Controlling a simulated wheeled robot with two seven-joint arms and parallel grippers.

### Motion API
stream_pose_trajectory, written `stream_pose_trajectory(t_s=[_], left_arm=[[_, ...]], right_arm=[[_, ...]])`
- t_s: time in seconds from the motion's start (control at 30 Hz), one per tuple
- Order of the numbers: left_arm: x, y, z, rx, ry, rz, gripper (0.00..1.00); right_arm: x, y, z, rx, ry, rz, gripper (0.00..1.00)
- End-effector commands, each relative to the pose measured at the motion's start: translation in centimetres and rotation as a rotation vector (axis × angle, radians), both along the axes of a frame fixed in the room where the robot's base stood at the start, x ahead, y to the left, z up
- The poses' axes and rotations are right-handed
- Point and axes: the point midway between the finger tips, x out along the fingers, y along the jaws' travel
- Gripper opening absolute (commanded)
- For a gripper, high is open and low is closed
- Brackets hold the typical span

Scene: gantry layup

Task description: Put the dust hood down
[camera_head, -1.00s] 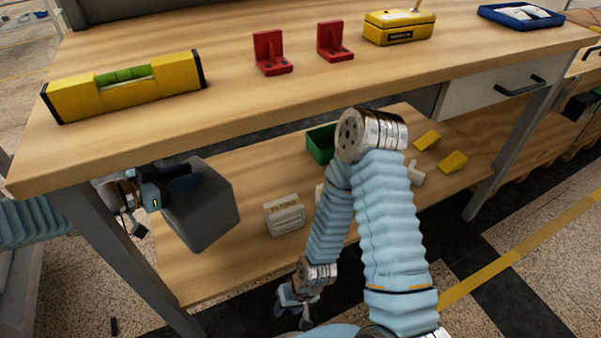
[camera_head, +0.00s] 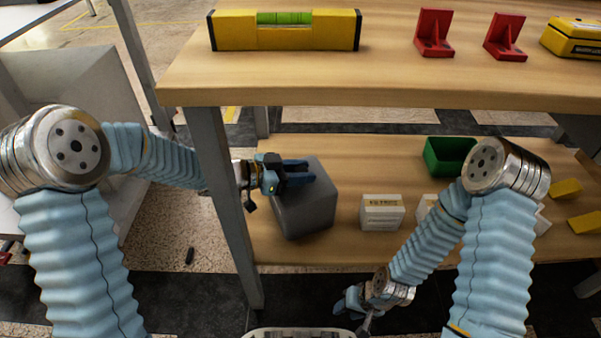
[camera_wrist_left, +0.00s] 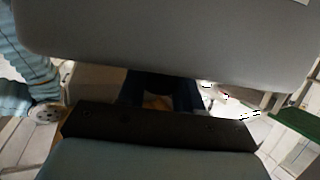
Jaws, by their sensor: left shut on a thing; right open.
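The dust hood (camera_head: 306,212) is a grey box with rounded edges, over the left end of the lower shelf (camera_head: 345,255). My left gripper (camera_head: 294,176) reaches in past the table leg and is shut on the hood's upper part. I cannot tell whether the hood's underside touches the shelf. In the left wrist view, the hood (camera_wrist_left: 165,40) fills the top of the picture and hides most of the place beyond. My right gripper (camera_head: 352,304) is open and empty, low in front of the shelf.
A white carton (camera_head: 382,212) stands right of the hood, with a green bin (camera_head: 449,156) behind. Yellow blocks (camera_head: 567,189) lie farther right. The table leg (camera_head: 222,190) is close to my left wrist. The tabletop (camera_head: 390,82) overhangs and carries a yellow level (camera_head: 284,30) and red brackets (camera_head: 434,32).

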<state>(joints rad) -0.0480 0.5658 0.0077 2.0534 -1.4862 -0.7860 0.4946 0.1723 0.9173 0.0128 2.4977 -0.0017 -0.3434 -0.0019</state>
Motion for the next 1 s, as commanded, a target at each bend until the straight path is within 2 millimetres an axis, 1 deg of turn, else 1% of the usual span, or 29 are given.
stream_pose_trajectory(t_s=[0.07,0.2,0.23,0.37,0.6,0.7,0.77,0.87,1.0], left_arm=[[0.0,0.0,0.1,-0.001,-0.001,0.0,0.0],[0.0,0.0,-0.3,-0.001,0.0,0.0,0.0],[0.0,0.0,-0.3,0.0,0.0,0.0,0.4],[0.0,0.0,-0.2,0.001,0.0,0.0,0.59],[0.0,0.0,-0.2,0.0,0.0,0.0,0.6],[0.0,0.0,0.3,0.0,-0.001,0.0,0.6],[-0.2,0.6,0.4,0.001,0.0,0.002,0.6],[-0.8,2.2,1.1,0.001,0.0,0.004,0.6],[-2.0,5.2,2.1,0.0,0.0,0.005,0.6]], right_arm=[[0.0,0.0,0.0,0.0,0.0,0.0,0.43],[0.0,0.0,-0.1,0.0,-0.001,0.0,0.43],[0.0,0.0,-0.1,0.0,-0.001,0.0,0.43],[0.0,0.0,-0.1,0.0,-0.001,0.0,0.43],[0.0,0.0,-0.1,0.0,-0.001,0.0,0.43],[0.0,0.0,0.2,0.0,0.0,0.0,0.43],[0.0,0.0,0.3,0.0,0.0,0.0,0.43],[0.0,0.0,0.8,0.0,0.001,0.0,0.43],[0.0,-0.1,1.7,-0.002,-0.001,0.0,0.43]])
